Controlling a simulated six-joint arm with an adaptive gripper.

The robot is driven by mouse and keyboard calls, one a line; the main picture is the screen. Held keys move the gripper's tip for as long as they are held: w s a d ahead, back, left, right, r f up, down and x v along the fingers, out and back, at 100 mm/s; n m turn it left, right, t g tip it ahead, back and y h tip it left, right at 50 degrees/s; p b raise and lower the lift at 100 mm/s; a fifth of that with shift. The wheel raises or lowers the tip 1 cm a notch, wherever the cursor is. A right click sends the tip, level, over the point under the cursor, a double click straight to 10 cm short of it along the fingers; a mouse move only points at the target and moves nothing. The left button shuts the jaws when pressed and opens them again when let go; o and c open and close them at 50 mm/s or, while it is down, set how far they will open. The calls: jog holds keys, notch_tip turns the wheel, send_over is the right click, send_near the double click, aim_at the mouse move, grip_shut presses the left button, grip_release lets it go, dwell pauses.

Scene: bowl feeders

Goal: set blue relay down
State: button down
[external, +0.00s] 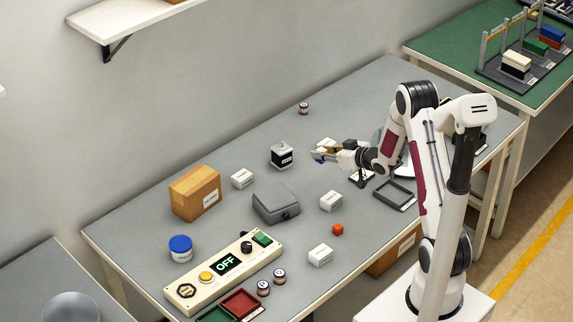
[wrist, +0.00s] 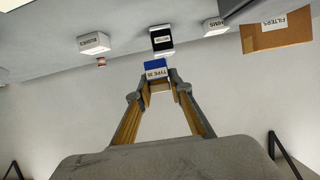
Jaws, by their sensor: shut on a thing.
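The blue relay (wrist: 157,67) is between my gripper's fingertips in the wrist view, with a white label reading "TYPE 35". My gripper (wrist: 158,84) is shut on it. In the external view my gripper (external: 328,151) is stretched out to the left over the back right part of the table, and a small bit of the blue relay (external: 318,156) shows at its tip. The relay appears to be held above the table (external: 220,145); its exact height I cannot tell.
A black and white block (external: 282,156) stands left of my gripper. White boxes (external: 242,178), a grey housing (external: 276,204), a cardboard box (external: 195,192) and a dark tray (external: 395,195) stand around. A control panel (external: 207,282) reads OFF. Bare table lies behind the black block.

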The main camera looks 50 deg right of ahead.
jog(key=shift+f, duration=0.1)
send_over(322, 187)
jog(key=shift+w+f, duration=0.15)
jog(key=shift+f, duration=2.7)
jog(key=shift+f, duration=2.1)
jog(key=shift+f, duration=0.1)
jog(key=c, duration=1.8)
grip_release()
jog(key=shift+s+r, duration=0.3)
jog(key=shift+s, duration=0.1)
jog(key=v, duration=1.1)
jog(key=shift+s+r, duration=0.1)
